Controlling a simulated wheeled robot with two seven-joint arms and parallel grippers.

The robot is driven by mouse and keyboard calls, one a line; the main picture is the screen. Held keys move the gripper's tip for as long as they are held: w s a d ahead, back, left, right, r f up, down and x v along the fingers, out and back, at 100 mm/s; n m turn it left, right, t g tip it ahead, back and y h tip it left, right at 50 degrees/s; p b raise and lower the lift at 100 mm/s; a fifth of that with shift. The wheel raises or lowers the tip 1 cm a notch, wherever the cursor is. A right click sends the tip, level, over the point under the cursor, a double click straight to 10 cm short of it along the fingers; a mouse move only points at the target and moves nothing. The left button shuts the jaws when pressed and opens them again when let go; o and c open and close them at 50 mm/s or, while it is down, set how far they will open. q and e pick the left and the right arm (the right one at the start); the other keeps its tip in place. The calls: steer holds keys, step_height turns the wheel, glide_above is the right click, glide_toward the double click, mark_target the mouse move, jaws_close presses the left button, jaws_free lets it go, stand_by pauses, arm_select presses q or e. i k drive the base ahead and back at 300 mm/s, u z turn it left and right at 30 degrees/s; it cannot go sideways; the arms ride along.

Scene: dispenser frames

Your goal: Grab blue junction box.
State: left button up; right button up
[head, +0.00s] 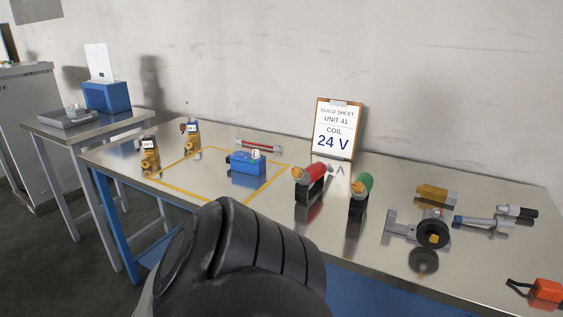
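A small blue box (248,166), which I take for the blue junction box, sits on the metal workbench (300,225). A dark segmented part of my own arm fills the bottom middle of the head view and hides the near edge of the bench there. Neither of my grippers shows in this view.
Two brass valves (150,155) stand at the outline's left side. A red-and-grey rod (258,146) lies behind the box. Red (312,175) and green (361,186) cylinders stand to its right. A build sheet (337,129) reads "COIL 24 V". The outlined area's middle is clear.

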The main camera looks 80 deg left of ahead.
mark_target(242, 161)
steer(key=u, duration=2.7)
